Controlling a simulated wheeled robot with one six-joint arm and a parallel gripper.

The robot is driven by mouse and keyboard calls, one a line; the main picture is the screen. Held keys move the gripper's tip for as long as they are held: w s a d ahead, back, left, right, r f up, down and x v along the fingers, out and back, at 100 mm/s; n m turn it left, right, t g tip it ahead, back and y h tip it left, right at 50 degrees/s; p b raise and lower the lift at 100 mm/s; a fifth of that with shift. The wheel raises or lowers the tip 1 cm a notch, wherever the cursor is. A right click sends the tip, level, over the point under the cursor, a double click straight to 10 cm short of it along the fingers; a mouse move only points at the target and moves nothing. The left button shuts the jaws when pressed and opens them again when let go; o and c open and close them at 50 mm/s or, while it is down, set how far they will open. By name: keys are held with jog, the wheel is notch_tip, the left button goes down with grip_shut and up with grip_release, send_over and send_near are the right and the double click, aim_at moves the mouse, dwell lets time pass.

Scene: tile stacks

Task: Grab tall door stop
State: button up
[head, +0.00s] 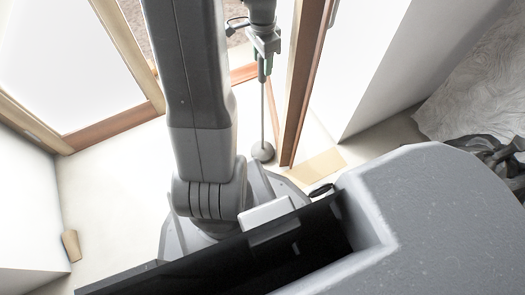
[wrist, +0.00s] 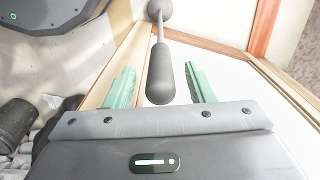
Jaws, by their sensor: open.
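The tall door stop is a thin grey rod (head: 263,115) with a round grey base on the floor in the head view. In the wrist view its thick dark grey handle (wrist: 160,78) points toward the camera, with the base at the top. My gripper (head: 263,68) is at the upper end of the rod in the head view. In the wrist view its two green fingers (wrist: 161,86) are apart, one on each side of the handle, with gaps on both sides. The door stop's top is partly hidden by my gripper in the head view.
A brown wooden door edge (head: 302,85) stands close to the right of the rod. A tan flat piece (head: 325,163) lies on the floor nearby, and a small tan block (head: 70,245) lies at left. A dark bin (wrist: 14,122) shows at left in the wrist view.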

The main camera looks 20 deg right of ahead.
jog(key=shift+f, duration=0.5)
jog(key=shift+r, duration=0.1)
grip_shut()
jog(key=shift+w, duration=0.1)
dwell(0.8)
